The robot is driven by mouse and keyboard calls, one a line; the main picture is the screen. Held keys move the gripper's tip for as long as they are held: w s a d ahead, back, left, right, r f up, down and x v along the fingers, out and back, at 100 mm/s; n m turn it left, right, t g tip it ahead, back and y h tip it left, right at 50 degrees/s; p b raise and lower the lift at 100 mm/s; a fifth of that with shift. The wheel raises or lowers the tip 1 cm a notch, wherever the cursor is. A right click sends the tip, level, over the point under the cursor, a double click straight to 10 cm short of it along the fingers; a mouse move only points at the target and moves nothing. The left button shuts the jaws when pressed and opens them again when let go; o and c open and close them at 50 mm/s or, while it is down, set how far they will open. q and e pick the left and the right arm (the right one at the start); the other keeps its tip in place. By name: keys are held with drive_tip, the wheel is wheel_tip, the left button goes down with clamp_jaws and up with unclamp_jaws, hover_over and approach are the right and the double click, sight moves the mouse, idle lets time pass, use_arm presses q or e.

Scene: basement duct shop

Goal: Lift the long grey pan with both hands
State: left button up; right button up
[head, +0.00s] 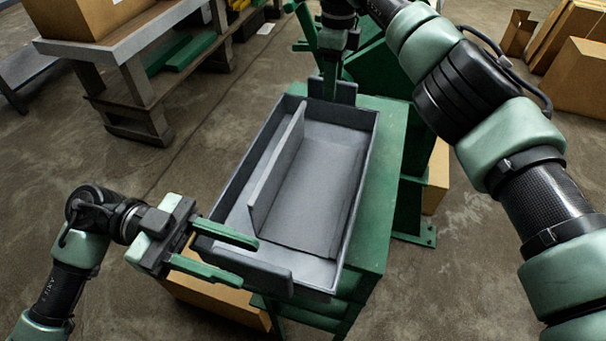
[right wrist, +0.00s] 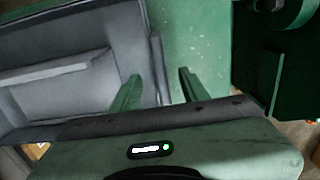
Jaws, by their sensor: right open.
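The long grey pan (head: 316,165) rests on a green bench top (head: 391,160), with a low divider (head: 278,165) running lengthwise inside. It has a raised grey plate at its near end (head: 240,265) and another at its far end (head: 346,91). My left gripper (head: 248,263) is open at the near end, one finger over the pan's inside and one outside. My right gripper (head: 330,80) is at the far end, its fingers partly hidden in the head view. In the right wrist view it is open (right wrist: 160,73), with the pan's edge (right wrist: 153,60) between its fingers.
A workbench (head: 125,45) with a cardboard box (head: 85,15) stands at the upper left. Green machinery (head: 385,70) stands behind the pan. Cardboard boxes (head: 577,80) are at the upper right, and another box (head: 215,298) lies below the bench.

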use_arm(q)
drive_tip(key=shift+x, duration=0.8)
use_arm(e)
drive_tip(key=shift+f, duration=0.8)
use_arm(q)
drive_tip(key=shift+x, duration=0.8)
use_arm(e)
drive_tip(key=shift+a+f, duration=0.1)
drive_tip(key=shift+f, duration=0.75)
use_arm(q)
clamp_jaws()
use_arm(e)
drive_tip(key=c, duration=0.9)
clamp_jaws()
use_arm(q)
drive_tip(key=shift+r, duration=0.1)
use_arm(e)
drive_tip(key=shift+r, duration=0.15)
